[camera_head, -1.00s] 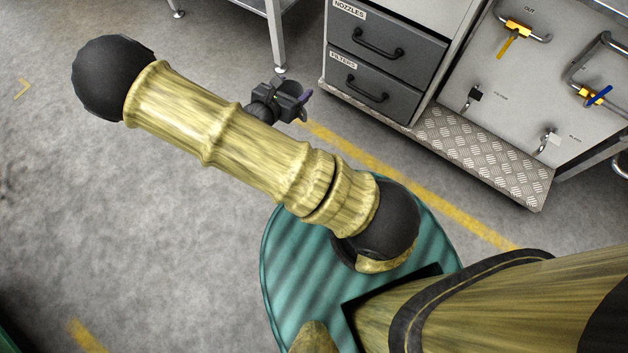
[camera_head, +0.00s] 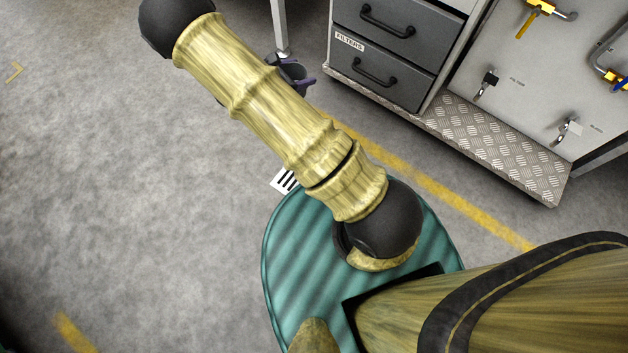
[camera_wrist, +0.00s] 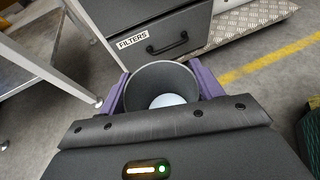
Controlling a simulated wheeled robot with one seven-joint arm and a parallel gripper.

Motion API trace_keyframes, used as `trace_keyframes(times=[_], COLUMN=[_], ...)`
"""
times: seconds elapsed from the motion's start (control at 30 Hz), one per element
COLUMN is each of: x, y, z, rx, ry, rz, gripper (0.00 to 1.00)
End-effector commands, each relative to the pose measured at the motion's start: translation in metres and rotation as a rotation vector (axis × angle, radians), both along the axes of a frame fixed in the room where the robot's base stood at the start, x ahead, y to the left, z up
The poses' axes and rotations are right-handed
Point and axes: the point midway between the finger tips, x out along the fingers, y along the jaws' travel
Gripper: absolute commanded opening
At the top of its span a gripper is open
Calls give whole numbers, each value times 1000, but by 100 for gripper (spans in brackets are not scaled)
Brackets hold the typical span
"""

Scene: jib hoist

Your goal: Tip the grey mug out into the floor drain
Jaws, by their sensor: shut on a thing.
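The grey mug (camera_wrist: 148,82) is held between the purple fingers of my gripper (camera_wrist: 162,88) in the wrist view. I look into its open mouth, and a pale, light-blue patch shows at the bottom inside. In the head view my gripper (camera_head: 298,78) is small and partly hidden behind my arm, with the mug's dark shape in it. A white grille with black slots, which looks like the floor drain (camera_head: 286,180), lies on the floor next to my base. My arm and base hide part of it. The mug is away from the grille, nearer the cabinet.
A grey drawer cabinet (camera_head: 385,55) stands behind the gripper, with a chequer-plate step (camera_head: 500,150) to its right. A metal table leg (camera_head: 280,28) is close behind the gripper. A yellow floor line (camera_head: 440,185) runs past my base. The floor on the left is clear.

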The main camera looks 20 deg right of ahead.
Motion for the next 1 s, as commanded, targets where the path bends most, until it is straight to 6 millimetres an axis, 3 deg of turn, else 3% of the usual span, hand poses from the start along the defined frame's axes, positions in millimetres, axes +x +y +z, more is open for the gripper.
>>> trace_keyframes(times=[0.03, 0.27, 0.57, 1.0], x=[3, 1, -15, -37], y=[-4, -14, -16, 14], z=[-23, -82, -165, -282], rx=[2, 2, 1, 5], ry=[-2, 3, 8, 12], rz=[-54, -310, -692, -1271], gripper=[37, 37, 37, 37])
